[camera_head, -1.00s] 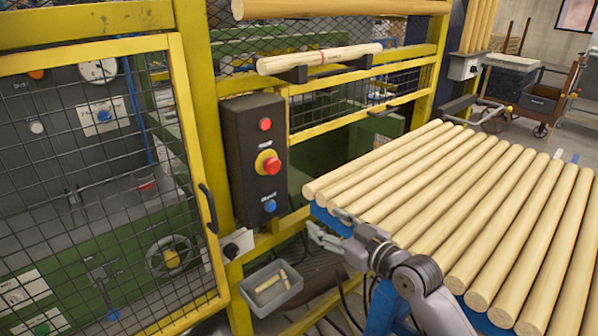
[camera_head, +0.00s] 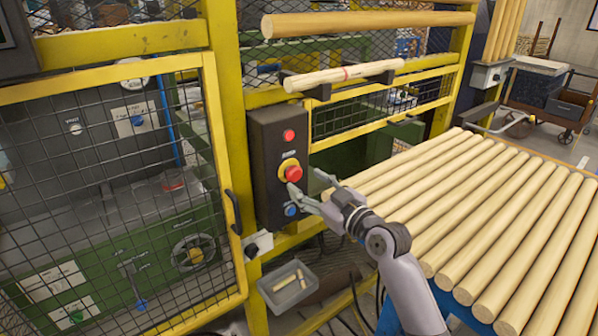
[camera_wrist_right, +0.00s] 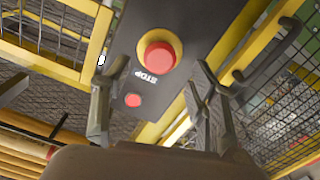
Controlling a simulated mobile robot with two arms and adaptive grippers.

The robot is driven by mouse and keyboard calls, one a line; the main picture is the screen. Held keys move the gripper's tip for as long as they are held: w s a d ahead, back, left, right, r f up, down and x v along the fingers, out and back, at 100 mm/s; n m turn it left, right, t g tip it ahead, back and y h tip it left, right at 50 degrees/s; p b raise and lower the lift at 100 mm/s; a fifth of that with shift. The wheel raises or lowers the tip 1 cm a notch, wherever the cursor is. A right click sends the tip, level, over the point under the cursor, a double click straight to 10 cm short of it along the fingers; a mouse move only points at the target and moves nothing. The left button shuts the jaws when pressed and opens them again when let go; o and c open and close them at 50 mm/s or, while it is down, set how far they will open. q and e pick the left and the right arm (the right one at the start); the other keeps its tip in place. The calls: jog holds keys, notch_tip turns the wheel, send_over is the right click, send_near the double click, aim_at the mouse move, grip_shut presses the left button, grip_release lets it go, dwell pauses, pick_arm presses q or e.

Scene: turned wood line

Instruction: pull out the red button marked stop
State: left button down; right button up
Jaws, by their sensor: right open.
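The red stop button (camera_head: 293,174) is a mushroom head on a yellow collar, in the middle of a dark control box (camera_head: 265,150) on a yellow post. In the right wrist view the red button (camera_wrist_right: 159,57) shows near the top centre with the word STOP beside it. My right gripper (camera_head: 308,188) is open and empty, just below and to the right of the button in the head view. In the wrist view its fingers (camera_wrist_right: 158,85) stand apart on either side, with the button farther ahead between them. I cannot see contact. My left gripper is not in view.
A small flat red button (camera_head: 289,136) sits above and a blue button (camera_head: 291,210) below on the same box. Wooden rods (camera_head: 470,210) fill the table at right. A mesh door (camera_head: 110,200) stands at left. A grey bin (camera_head: 287,285) is below.

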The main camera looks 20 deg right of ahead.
aim_at(297, 176)
jog(key=shift+p+x, duration=0.35)
jog(key=shift+x, duration=1.8)
grip_shut()
